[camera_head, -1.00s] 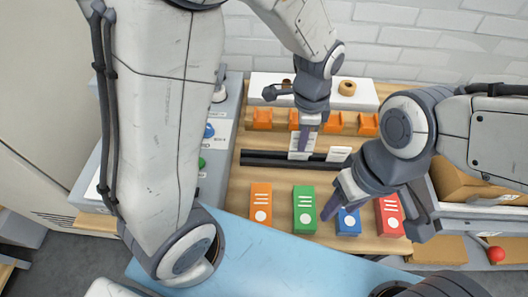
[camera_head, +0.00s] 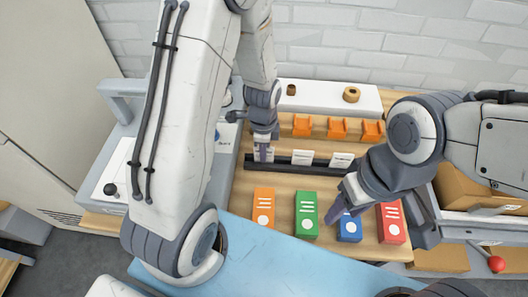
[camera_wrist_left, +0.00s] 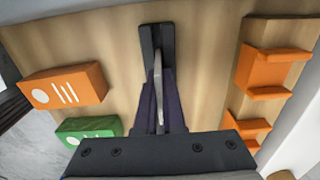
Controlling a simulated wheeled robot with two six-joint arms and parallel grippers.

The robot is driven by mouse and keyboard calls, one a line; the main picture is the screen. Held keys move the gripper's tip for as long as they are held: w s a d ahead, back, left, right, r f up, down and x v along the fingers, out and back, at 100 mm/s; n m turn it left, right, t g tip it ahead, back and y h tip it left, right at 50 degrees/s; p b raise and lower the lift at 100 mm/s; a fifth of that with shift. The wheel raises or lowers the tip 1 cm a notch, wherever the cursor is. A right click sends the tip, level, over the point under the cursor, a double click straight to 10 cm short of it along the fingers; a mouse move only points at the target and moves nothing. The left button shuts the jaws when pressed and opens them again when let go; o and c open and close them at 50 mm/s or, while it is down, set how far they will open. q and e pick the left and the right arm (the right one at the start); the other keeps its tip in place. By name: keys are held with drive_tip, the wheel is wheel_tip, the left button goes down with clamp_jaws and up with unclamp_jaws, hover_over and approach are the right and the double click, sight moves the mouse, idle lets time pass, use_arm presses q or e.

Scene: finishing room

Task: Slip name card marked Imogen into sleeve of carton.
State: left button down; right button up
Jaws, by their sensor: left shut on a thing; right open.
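A black slotted rack (camera_head: 284,162) holds white name cards, one in the middle (camera_head: 302,157) and one at the right (camera_head: 342,160). My left gripper (camera_head: 263,152) is shut on a white card (camera_head: 268,156) at the rack's left end. In the left wrist view the held card (camera_wrist_left: 158,75) shows edge-on between the fingers, over or in the slot; I cannot tell which. No name is readable. Cartons stand in a row in front: orange (camera_head: 263,207), green (camera_head: 306,213), blue (camera_head: 349,228) and red (camera_head: 391,222). My open right gripper (camera_head: 345,204) is above the blue carton, partly hiding it.
Orange holders (camera_head: 337,128) stand behind the rack, before a white shelf (camera_head: 325,97) with a tape roll (camera_head: 351,94). A grey machine (camera_head: 125,160) stands at left. Brown boxes (camera_head: 465,198) and a red ball knob (camera_head: 497,264) are at right.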

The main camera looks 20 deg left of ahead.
use_arm(q)
drive_tip(key=shift+f, duration=0.25)
drive_tip(key=c, duration=1.4)
unclamp_jaws()
drive_tip(key=shift+c, duration=0.2)
drive_tip(key=o, duration=0.4)
